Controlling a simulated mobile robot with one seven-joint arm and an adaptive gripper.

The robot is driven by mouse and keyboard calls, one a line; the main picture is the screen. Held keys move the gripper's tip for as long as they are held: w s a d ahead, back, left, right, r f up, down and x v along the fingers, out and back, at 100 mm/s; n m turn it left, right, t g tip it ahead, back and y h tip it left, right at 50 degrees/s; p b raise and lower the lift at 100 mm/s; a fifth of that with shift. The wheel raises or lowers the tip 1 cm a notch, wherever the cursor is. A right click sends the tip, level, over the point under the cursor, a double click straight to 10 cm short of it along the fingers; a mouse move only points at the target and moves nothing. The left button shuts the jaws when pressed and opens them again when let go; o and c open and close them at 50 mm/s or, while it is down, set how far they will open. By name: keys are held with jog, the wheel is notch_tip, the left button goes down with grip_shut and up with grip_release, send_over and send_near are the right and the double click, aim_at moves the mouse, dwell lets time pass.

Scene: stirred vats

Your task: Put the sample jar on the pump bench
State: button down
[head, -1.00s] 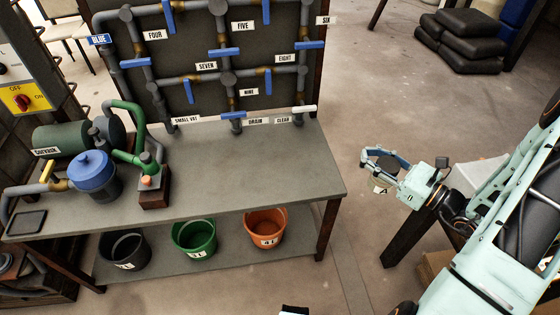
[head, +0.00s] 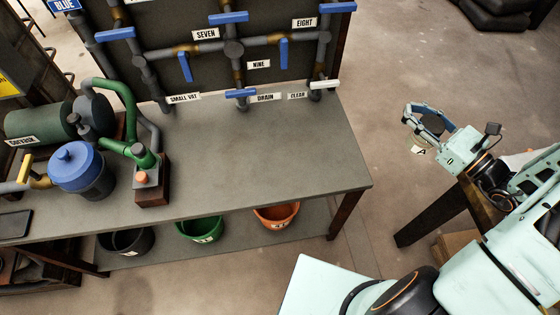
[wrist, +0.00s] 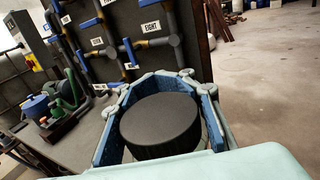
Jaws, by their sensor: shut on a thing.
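The sample jar (wrist: 160,125) has a round dark lid and fills the space between my fingers in the wrist view. In the head view the jar (head: 432,124) shows as a dark lid with a white label reading A below it. My gripper (head: 421,119) is shut on the jar and holds it over open floor, right of the bench and apart from it. The pump bench (head: 290,150) is a grey table at left and centre, with a wide bare stretch of top at its right end.
A green pump (head: 40,121), a blue-lidded pot (head: 77,168) and a wooden block with an orange button (head: 152,185) stand on the bench's left half. A pipe panel (head: 200,75) with blue valve handles rises behind. Buckets, including a green one (head: 200,229), sit on the lower shelf.

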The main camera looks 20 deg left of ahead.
jog(key=shift+s+a+f+n+g+y+b, duration=0.35)
jog(key=shift+a+f+n+g+b, duration=0.25)
jog(key=shift+a+f+b, duration=3.8)
jog(key=shift+s+a+f+n+g+y+b, duration=0.35)
jog(key=shift+a+f+g+b, duration=0.45)
jog(key=shift+a+f+b, duration=3.6)
jog(key=shift+s+a+f+n+g+y+b, duration=0.5)
jog(key=shift+a+f+b, duration=2.25)
jog(key=shift+a+b, duration=3.3)
jog(key=shift+w+d+f+b, duration=0.1)
jog(key=shift+w+d+b, duration=0.15)
jog(key=shift+d+b, duration=0.6)
jog(key=shift+f, duration=0.15)
jog(key=c, duration=1.2)
grip_release()
jog(key=shift+c, duration=0.2)
